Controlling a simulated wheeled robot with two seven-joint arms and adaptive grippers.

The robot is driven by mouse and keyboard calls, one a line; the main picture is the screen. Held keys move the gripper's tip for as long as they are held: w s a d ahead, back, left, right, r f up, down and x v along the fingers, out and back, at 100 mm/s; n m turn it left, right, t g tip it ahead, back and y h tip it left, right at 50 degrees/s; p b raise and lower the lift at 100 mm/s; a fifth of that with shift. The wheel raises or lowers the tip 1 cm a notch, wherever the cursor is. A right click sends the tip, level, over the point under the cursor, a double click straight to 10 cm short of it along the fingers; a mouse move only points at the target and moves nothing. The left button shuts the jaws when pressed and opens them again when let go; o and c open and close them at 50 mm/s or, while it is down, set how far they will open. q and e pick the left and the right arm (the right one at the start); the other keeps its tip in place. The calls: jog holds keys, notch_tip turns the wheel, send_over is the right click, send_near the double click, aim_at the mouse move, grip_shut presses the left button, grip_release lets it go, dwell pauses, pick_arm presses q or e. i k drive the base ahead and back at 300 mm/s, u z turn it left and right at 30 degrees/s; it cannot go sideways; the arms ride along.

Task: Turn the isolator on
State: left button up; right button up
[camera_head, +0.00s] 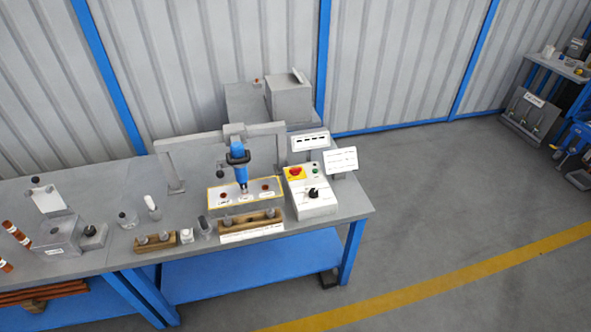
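A white control box (322,207) sits near the right end of the workbench. A black rotary knob (313,193) is on its sloped top face; it looks like the isolator switch, but its labels are too small to read. A red button on a yellow plate (295,173) is at the box's upper left. A small green button (315,170) is to its right. The knob's exact position is too small to tell. Neither of my grippers is in view.
A blue tool (239,167) hangs from a grey frame over a yellow-edged panel (215,202) left of the box. Wooden holders (157,243) stand along the front edge. A white sign (341,160) stands behind the box.

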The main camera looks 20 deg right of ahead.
aim_at(294, 172)
jog(key=z, duration=0.75)
jog(key=i, duration=0.55)
jog(key=u, duration=0.95)
